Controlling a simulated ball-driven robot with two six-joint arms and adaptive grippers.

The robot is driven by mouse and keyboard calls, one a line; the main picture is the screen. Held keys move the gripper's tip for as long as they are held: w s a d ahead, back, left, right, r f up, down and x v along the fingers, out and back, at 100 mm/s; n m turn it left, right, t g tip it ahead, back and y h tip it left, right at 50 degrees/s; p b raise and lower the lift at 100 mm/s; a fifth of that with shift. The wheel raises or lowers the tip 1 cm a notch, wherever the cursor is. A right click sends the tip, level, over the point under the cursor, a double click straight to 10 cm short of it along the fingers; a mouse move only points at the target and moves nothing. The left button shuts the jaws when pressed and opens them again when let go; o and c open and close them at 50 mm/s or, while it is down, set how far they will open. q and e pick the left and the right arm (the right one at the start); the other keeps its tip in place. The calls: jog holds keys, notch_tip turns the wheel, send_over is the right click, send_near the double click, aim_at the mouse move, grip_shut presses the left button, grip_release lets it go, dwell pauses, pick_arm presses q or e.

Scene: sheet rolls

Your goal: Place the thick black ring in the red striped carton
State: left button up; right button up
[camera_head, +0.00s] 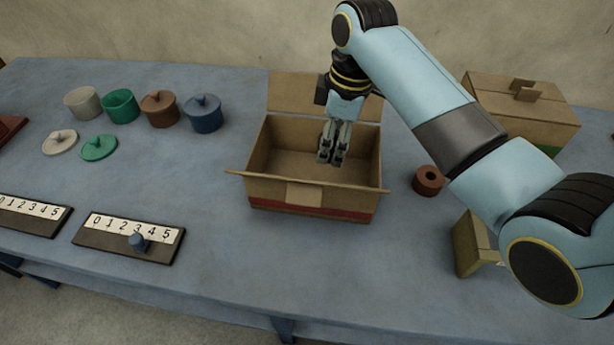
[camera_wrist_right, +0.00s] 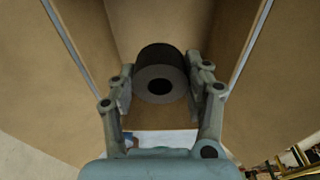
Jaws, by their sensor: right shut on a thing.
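The red striped carton (camera_head: 345,197) stands open in the middle of the table, with a red band low on its front wall. My right gripper (camera_head: 332,158) reaches down into the carton's opening. In the right wrist view, the thick black ring (camera_wrist_right: 160,54) sits between the two fingers of the right gripper (camera_wrist_right: 161,88), its hole facing the camera. The gripper is shut on the ring. In the head view I cannot make out the ring at the fingertips. Whether it touches the carton floor is unclear. My left gripper is not in view.
A brown-red ring (camera_head: 428,181) lies right of the carton. A closed box (camera_head: 525,112) stands at the back right, and a small olive box (camera_head: 468,245) nearer. Several pots, including a blue one (camera_head: 203,117), and numbered slider boards (camera_head: 128,238) are left.

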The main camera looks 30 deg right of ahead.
aim_at(330, 175)
notch_tip(330, 175, down, 9)
jog(key=shift+s+f, duration=0.1)
dwell(0.3)
jog(key=o, duration=1.2)
jog(key=shift+f+b, duration=0.1)
jog(key=shift+b, duration=0.2)
jog(key=r, duration=0.8)
jog(key=s+d+r+p, duration=0.1)
jog(key=r, duration=0.3)
jog(key=shift+r, duration=0.1)
